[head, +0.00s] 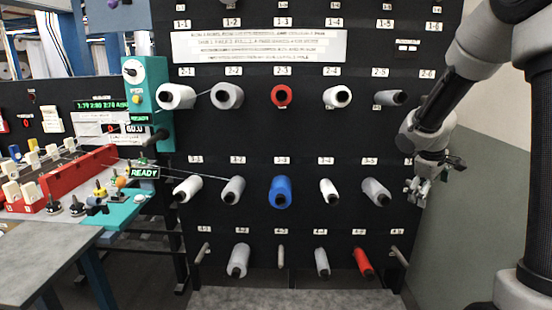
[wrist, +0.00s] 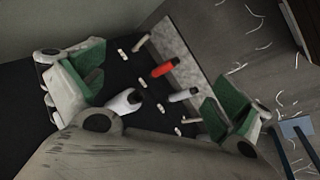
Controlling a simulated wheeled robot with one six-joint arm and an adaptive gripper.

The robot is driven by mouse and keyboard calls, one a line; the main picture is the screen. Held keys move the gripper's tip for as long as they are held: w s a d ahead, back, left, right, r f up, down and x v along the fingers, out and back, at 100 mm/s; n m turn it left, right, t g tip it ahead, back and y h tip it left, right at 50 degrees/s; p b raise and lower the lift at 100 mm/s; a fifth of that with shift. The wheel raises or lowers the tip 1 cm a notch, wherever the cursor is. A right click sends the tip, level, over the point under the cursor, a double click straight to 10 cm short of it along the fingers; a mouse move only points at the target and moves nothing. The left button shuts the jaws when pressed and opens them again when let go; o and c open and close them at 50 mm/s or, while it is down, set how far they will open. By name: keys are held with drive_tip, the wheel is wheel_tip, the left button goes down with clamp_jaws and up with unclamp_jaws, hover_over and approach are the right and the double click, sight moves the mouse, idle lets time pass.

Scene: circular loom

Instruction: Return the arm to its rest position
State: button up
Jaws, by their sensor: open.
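My gripper (head: 432,178) hangs at the right edge of the black spool rack in the head view, at about the height of the second spool row. In the wrist view my gripper (wrist: 160,100) has its two green-padded fingers wide apart, with nothing between them. My arm rises from the gripper to the upper right and bends down along the right edge of the head view. The gripper appears in front of the rack's right edge; whether it touches anything there cannot be told.
The black rack (head: 300,135) carries white, grey, blue (head: 281,192) and red (head: 363,262) spools on pegs. A teal control unit (head: 150,105) and a red-railed machine table (head: 80,178) stand at left. A plain grey-green wall (head: 465,225) lies behind my arm. Thread scraps litter the floor.

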drive_tip(key=s+a+r+m+y, duration=0.1)
drive_tip(key=s+a+r+m, duration=0.2)
drive_tip(key=s, duration=1.2)
drive_tip(key=s+a+r+m+t+y, duration=0.1)
drive_tip(key=s+a+r, duration=0.5)
drive_tip(key=s, duration=0.8)
drive_tip(key=r+m+y, duration=0.1)
drive_tip(key=r+m, duration=0.1)
drive_tip(key=shift+s+m+y, duration=0.3)
drive_tip(key=shift+s, duration=0.05)
